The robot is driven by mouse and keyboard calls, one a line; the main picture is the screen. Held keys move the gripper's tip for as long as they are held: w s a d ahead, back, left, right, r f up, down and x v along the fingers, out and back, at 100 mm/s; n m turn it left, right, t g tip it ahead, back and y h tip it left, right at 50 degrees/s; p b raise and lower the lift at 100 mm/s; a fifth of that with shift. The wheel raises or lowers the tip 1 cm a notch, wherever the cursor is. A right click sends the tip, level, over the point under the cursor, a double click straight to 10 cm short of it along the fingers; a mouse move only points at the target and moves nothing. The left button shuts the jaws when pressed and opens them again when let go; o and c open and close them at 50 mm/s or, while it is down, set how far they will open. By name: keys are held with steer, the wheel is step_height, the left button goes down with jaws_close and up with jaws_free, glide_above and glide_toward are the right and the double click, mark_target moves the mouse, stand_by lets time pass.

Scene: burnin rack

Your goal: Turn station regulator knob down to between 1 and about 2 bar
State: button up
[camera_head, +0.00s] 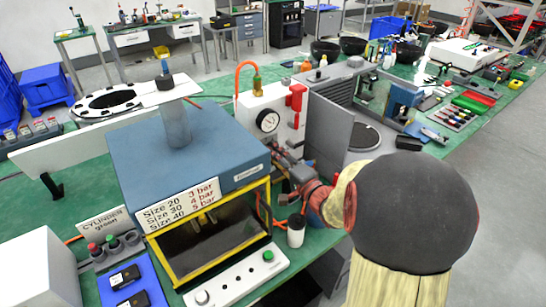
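A white station panel (246,114) stands behind the blue-grey machine. It carries a round pressure gauge (267,121) with a white face and dark rim. The gauge's needle is too small to read. My gripper (278,152) is just below and slightly right of the gauge, reaching in from the right at the panel's lower front. The regulator knob cannot be made out; the gripper may cover it. I cannot tell whether the fingers touch or hold anything.
The blue-grey machine (182,150) with a yellow-framed window is close at left of my arm. A grey upright plate (330,127) stands close at right. A red valve part (297,97) and orange hose (238,72) are above. A white cup (296,232) stands below.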

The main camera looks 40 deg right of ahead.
steer(key=o, duration=1.2)
steer(key=shift+c, duration=0.2)
steer(key=s, duration=1.2)
steer(key=shift+a, duration=0.4)
